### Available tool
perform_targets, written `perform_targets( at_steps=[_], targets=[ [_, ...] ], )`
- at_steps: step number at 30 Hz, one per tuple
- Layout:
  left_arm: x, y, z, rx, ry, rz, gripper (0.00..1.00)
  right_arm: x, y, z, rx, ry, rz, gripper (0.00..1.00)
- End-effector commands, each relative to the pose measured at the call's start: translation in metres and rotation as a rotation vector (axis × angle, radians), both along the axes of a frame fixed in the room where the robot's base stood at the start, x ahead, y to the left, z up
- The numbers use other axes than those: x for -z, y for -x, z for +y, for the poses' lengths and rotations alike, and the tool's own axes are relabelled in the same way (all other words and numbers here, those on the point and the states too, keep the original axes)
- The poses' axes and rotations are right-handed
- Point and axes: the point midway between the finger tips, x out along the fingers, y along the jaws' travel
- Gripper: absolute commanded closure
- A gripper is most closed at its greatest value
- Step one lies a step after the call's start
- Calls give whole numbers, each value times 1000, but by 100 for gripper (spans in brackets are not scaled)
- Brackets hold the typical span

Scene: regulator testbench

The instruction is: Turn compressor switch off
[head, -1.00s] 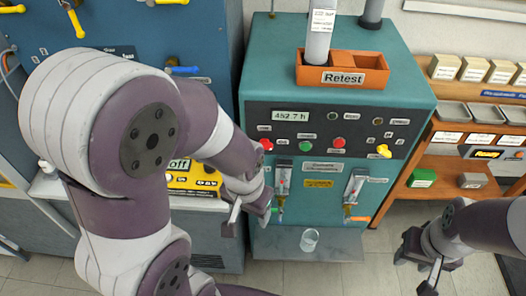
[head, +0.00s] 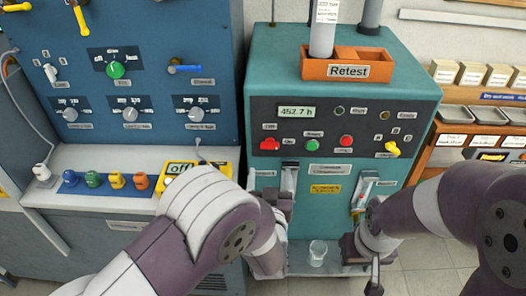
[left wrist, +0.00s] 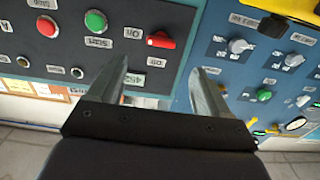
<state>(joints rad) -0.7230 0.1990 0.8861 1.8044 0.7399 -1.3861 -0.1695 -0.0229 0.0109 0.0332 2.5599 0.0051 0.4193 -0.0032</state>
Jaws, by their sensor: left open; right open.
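The red rotary switch (head: 269,144) sits at the left end of the black panel on the teal machine. An Off label is above it and an On label (head: 289,141) to its right. The left wrist view shows the red switch (left wrist: 160,40) upside down, beyond the fingertips, its white mark towards the label beside it. My left gripper (left wrist: 160,78) is open and empty, apart from the switch; in the head view its fingers are hard to make out behind my arm. My right gripper (head: 359,267) is open and empty, low before the machine's right side.
A green button (head: 312,144), a red button (head: 346,141) and a yellow switch (head: 392,149) share the panel. A clear cup (head: 317,252) stands on the lower shelf. A blue panel (head: 150,40) with knobs stands left, and an orange Retest tray (head: 349,70) is on top.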

Motion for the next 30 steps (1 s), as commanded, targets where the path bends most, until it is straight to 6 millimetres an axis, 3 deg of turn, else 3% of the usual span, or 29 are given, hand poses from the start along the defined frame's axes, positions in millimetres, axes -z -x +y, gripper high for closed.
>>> perform_targets(
  at_steps=[6, 12, 23, 28, 30],
  targets=[
    [0, -58, 2, -4, 1, 0, 21, -2, 0, 0, 0, 0, 0, 57],
    [0, -93, 1, 0, 0, 2, 21, -3, 0, 0, 0, 0, 0, 57],
    [0, -102, 0, 1, 1, 3, 21, -3, 0, 0, 0, 0, 0, 57],
    [1, -102, 0, 2, 0, 3, 73, -3, 0, 0, 0, 0, 0, 57],
    [1, -102, 0, 2, 0, 3, 77, -3, 0, 0, 0, 0, 0, 57]
  ],
)
